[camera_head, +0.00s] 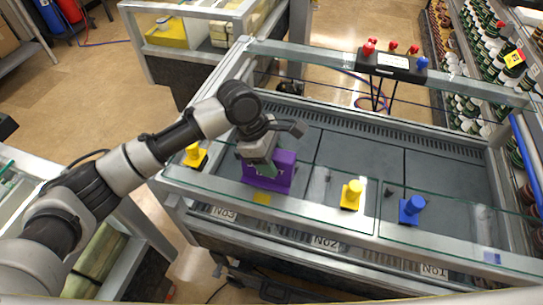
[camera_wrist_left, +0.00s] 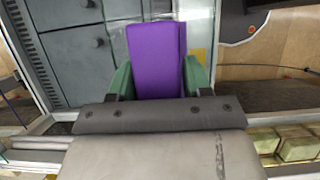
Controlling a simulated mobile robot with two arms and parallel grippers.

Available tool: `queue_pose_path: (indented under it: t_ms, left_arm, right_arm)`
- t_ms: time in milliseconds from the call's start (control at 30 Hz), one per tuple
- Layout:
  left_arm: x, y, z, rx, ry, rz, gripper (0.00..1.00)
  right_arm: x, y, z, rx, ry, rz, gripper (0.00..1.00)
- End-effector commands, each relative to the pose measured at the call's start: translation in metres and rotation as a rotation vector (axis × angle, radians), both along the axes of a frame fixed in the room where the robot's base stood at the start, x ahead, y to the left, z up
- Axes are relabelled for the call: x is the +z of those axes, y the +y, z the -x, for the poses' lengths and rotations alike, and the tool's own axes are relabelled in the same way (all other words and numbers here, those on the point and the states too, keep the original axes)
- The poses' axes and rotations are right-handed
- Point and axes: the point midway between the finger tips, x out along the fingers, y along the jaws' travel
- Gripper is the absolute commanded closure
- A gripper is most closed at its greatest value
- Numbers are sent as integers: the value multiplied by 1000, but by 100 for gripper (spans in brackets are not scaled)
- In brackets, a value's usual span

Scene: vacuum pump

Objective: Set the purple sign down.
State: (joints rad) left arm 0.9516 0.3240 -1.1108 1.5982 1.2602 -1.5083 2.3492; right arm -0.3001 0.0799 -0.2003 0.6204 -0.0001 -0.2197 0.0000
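The purple sign (camera_head: 282,171) is at the front rail of the machine table, left of its middle, in the head view. In the left wrist view the purple sign (camera_wrist_left: 157,58) stands between the two green fingertips. My left gripper (camera_head: 264,168) is at the sign from above, with its fingers on either side of it; in the wrist view the left gripper (camera_wrist_left: 158,80) looks shut on the sign. Whether the sign's bottom touches the rail cannot be told. My right gripper is not seen in either view.
A yellow knob piece (camera_head: 195,155) stands left of the sign on the glass-edged rail. Another yellow knob piece (camera_head: 351,194) and a blue one (camera_head: 411,209) stand to the right. A black bar with red and blue buttons (camera_head: 393,64) is at the back. The grey panels (camera_head: 430,180) are mostly clear.

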Motion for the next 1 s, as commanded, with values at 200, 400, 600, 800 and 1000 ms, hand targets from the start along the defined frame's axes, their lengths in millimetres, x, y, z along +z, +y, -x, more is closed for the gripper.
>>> queue_pose_path:
  t_ms: [200,400,600,800,1000]
  left_arm:
    - [0,0,0,0,0,0,36]
    - [2,0,0,0,-1,0,36]
    - [27,10,-4,1,-5,2,36]
    - [68,27,-9,2,-4,2,36]
    - [99,38,-13,1,-2,1,36]
  right_arm:
    - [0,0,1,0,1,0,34]
    - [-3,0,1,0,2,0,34]
    - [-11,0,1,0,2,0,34]
    - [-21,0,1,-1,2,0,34]
    - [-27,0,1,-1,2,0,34]
